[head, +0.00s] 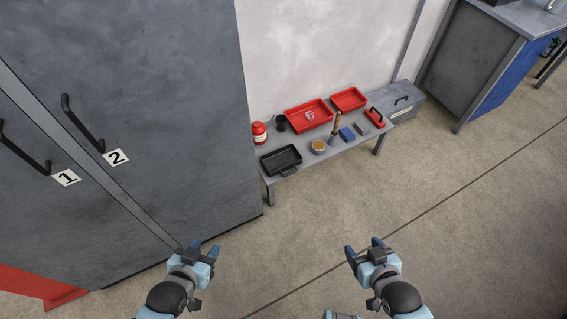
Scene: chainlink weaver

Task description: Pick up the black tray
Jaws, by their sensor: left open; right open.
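The black tray (281,160) is a shallow rectangular pan with a raised rim. It lies at the front left end of a low grey bench (346,154) against the wall. My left gripper (204,247) is open and empty, in front of the cabinet and well short of the bench. My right gripper (363,246) is open and empty over the floor, to the right of and apart from the tray. Nothing covers the tray.
Two red trays (309,115) (348,99), a red canister (259,132), a round tin (318,147) and a blue box (347,134) share the bench. A tall grey cabinet (180,110) stands close on the left. The floor (460,220) before the bench is clear.

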